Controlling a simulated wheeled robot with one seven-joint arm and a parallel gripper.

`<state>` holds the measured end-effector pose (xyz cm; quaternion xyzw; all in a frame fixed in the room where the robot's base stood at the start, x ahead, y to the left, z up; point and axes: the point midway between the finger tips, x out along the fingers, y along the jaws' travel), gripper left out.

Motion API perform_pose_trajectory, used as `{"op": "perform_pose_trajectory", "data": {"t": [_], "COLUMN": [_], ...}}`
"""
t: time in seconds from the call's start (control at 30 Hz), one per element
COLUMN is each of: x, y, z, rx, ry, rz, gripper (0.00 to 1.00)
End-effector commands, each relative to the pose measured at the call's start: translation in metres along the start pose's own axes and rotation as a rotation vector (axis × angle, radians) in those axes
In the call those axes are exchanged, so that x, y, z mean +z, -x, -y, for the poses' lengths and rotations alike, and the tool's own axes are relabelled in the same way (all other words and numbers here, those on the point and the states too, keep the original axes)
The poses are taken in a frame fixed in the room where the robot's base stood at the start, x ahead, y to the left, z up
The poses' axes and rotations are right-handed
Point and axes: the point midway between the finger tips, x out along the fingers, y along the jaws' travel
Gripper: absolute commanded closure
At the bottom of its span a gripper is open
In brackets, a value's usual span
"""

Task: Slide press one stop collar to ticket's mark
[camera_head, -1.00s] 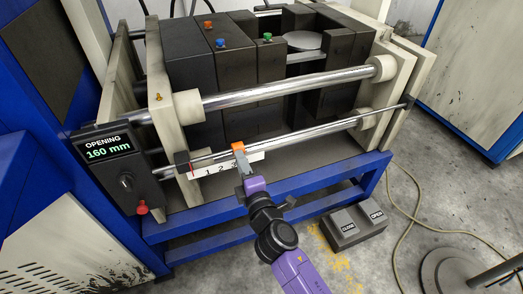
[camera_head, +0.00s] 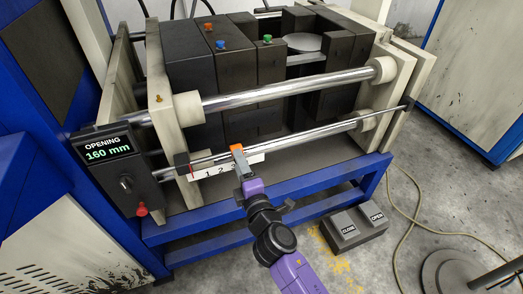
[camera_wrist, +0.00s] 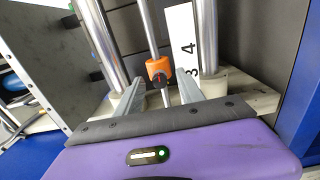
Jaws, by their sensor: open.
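The orange stop collar (camera_head: 237,148) sits on the thin front rod of the press, just above the white number scale (camera_head: 206,171). In the wrist view the collar (camera_wrist: 158,67) has a dark knob facing my gripper and sits beside the scale's marks 3 and 4. My gripper (camera_head: 242,168) is at the collar. In the wrist view its two fingers (camera_wrist: 155,92) are apart, one on each side of the collar's line. I cannot tell whether they touch it. No ticket can be made out.
The press display (camera_head: 108,149) reads OPENING 160 mm, above a dark knob and a red button (camera_head: 142,209). A thick chrome bar (camera_head: 290,88) runs above the thin rod. A grey CLOSE/OPEN pedal box (camera_head: 355,226) and a cable lie on the floor.

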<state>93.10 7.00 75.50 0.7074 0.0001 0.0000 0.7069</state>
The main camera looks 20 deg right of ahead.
Motion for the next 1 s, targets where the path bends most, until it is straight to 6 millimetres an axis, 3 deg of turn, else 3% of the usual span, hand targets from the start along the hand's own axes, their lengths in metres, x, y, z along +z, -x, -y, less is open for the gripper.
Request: {"op": "perform_pose_trajectory", "data": {"t": [1.0], "x": [0.000], "y": [0.036], "z": [0.001], "rx": [0.000], "ry": [0.000], "rz": [0.000], "gripper": [0.55]}}
